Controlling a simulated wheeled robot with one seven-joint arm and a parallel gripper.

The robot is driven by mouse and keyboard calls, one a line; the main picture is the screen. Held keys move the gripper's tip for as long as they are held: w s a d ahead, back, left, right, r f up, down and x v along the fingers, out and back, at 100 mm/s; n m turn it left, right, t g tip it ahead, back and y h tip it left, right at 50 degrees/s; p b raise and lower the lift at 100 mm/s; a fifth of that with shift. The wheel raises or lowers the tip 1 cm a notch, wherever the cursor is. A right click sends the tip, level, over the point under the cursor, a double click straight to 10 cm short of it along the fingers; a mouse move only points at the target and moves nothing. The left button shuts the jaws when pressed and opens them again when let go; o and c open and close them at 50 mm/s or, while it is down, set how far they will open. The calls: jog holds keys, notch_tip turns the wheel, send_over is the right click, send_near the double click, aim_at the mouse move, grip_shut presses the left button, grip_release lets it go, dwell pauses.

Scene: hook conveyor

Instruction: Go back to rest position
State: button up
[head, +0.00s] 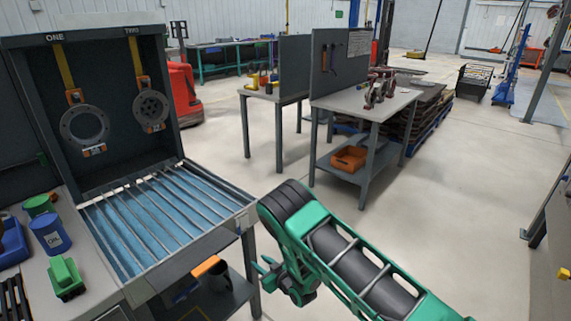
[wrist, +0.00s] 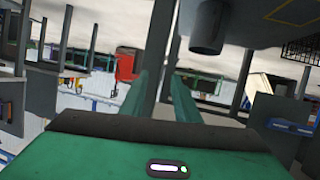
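My gripper (head: 262,275) is beside the front right edge of the hook station, near its right leg, with the green arm reaching in from the lower right. In the wrist view, its two green fingers (wrist: 160,85) stand apart with nothing between them. The hook station (head: 60,55) has a dark back panel with places marked ONE and TWO. A grey ring (head: 66,133) hangs on a yellow strap under ONE. A round plate with holes (head: 150,108) hangs on a yellow strap under TWO.
A blue slatted tray (head: 160,220) lies before the panel. A blue can (head: 48,232) and a green block (head: 66,277) stand on the left counter. An orange item (head: 208,266) is under the station. A workbench (head: 365,104) stands behind my arm. Open floor lies to the right.

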jog(key=w+d+r+m+g+h, duration=0.1)
jog(key=w+d+r+m+h, duration=0.35)
jog(key=d+r, duration=1.15)
jog(key=s+d+r+m+g+h, duration=0.1)
jog(key=s+d+r+h, duration=0.15)
jog(key=d+r, duration=0.55)
jog(key=s+d+r+m+g+h, duration=0.1)
jog(key=s+d+r+g, duration=0.2)
jog(key=d, duration=0.9)
jog(key=s+d+r+m+g+h, duration=0.1)
jog(key=s+d+r, duration=0.25)
jog(key=s, duration=0.25)
jog(key=s+d+r+m, duration=0.2)
jog(key=s+d+r, duration=0.1)
jog(key=s+d, duration=0.25)
jog(key=s+d+r+m+g+h, duration=0.1)
jog(key=s+d+r, duration=0.3)
jog(key=s, duration=0.3)
jog(key=s+r+m+g, duration=0.2)
jog(key=s, duration=1.1)
jog(key=s+d+r+m+g+y, duration=0.1)
jog(key=s+r+m+g, duration=0.1)
jog(key=s, duration=1)
jog(key=shift+s+r+y, duration=0.2)
jog(key=shift+s+y, duration=0.1)
jog(key=shift+s, duration=0.1)
